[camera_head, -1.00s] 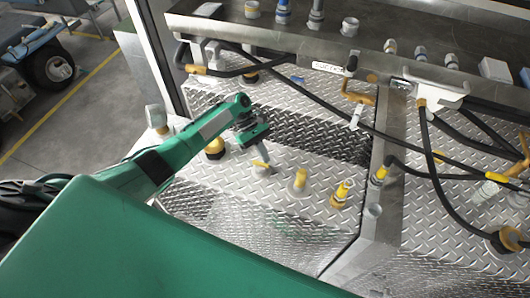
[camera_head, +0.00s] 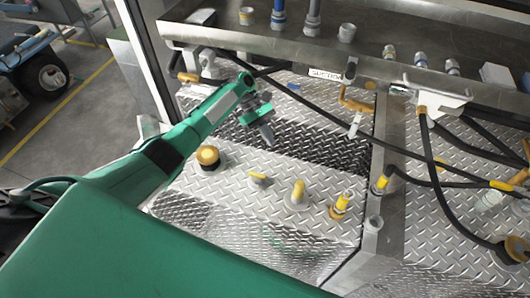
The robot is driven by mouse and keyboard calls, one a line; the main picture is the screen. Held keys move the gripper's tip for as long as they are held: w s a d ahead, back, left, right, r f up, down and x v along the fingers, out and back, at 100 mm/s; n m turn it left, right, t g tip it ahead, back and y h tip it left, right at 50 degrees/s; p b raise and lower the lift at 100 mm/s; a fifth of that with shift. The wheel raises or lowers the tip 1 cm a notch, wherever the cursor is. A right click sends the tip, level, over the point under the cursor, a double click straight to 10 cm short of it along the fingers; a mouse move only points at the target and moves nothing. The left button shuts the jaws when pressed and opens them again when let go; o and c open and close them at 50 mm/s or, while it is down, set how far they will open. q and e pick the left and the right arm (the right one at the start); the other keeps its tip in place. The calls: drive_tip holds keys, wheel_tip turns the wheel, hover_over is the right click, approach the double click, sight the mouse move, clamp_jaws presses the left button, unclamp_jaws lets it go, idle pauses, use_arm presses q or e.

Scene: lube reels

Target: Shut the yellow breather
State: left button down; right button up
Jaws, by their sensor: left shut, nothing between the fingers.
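Several yellow fittings stand in a row on the diamond-plate deck. They are a round yellow-tan cap (camera_head: 208,157), a small fitting with a flat yellow top (camera_head: 258,177), a yellow elbow-like fitting (camera_head: 298,192) and a yellow-banded fitting (camera_head: 342,206). Which one is the breather I cannot tell for certain; none carries a readable label. My left gripper (camera_head: 267,135) is shut and empty, with its fingers pointing down. It appears above and behind the flat-topped fitting, apart from it. My right gripper is not in view.
Black hoses (camera_head: 325,115) cross in front of the rear panel. A steel shelf (camera_head: 370,65) with several fittings runs along the back. A yellow-handled valve (camera_head: 357,104) hangs below it. A steel divider (camera_head: 378,190) bounds the deck on the right.

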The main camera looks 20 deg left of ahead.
use_arm(q)
drive_tip(key=w+r, duration=0.1)
drive_tip(key=w, duration=0.2)
drive_tip(key=shift+a+r+b, duration=0.15)
drive_tip(key=shift+r+b, duration=0.2)
drive_tip(key=shift+b, duration=0.05)
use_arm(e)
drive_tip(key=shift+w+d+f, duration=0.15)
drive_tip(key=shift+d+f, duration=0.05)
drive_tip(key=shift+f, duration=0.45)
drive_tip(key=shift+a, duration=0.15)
